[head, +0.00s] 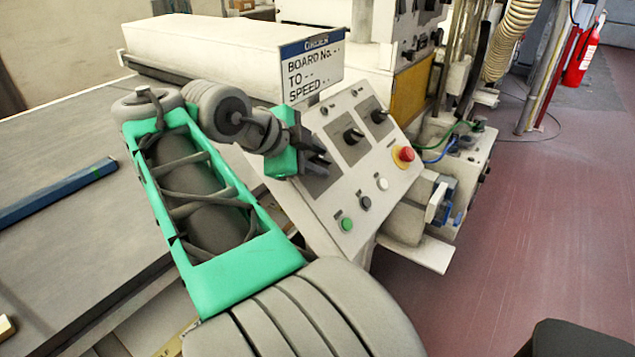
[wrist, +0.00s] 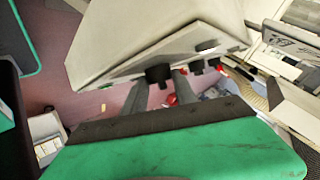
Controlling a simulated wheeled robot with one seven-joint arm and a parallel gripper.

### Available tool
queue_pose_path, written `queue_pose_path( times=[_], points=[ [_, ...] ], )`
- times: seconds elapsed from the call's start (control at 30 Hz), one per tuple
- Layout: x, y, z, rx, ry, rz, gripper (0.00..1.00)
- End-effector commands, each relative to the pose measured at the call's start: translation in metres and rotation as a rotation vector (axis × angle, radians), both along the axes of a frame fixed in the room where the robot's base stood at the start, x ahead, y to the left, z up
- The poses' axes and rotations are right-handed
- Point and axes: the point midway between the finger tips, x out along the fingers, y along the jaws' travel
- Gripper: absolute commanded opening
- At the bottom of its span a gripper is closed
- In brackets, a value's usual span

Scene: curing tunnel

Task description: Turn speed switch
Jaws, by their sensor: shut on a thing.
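A sloped light-grey control panel (head: 352,180) carries black rotary switches. In the head view one switch (head: 353,135) and another (head: 379,116) show to the right of my gripper (head: 328,164). My gripper is at the panel's left side, shut on a third black rotary switch, which it hides in the head view. In the wrist view that switch (wrist: 158,74) sits between the two fingers of my gripper (wrist: 160,92). The switch labels are too small to read, so I cannot tell which is the speed switch.
The panel has a red emergency button (head: 403,155), a green button (head: 346,224), a black button (head: 365,202) and a white button (head: 382,184). A sign (head: 312,66) with "SPEED" stands behind. A blue bar (head: 55,192) lies on the grey table.

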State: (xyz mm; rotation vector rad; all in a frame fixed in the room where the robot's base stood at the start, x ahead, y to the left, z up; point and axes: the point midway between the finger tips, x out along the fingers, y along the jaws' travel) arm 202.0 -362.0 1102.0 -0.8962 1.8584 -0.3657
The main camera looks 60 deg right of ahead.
Motion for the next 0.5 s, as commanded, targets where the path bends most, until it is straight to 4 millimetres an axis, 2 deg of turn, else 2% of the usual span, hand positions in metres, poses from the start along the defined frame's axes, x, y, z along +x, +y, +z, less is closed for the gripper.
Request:
queue_pose_path(
  times=[0.03, 0.5],
  points=[
    [0.0003, 0.0013, -0.0122, -0.03, -0.002, 0.03, 0.0],
    [-0.0027, 0.0032, -0.0082, -0.211, 0.032, 0.216, 0.0]
  ],
)
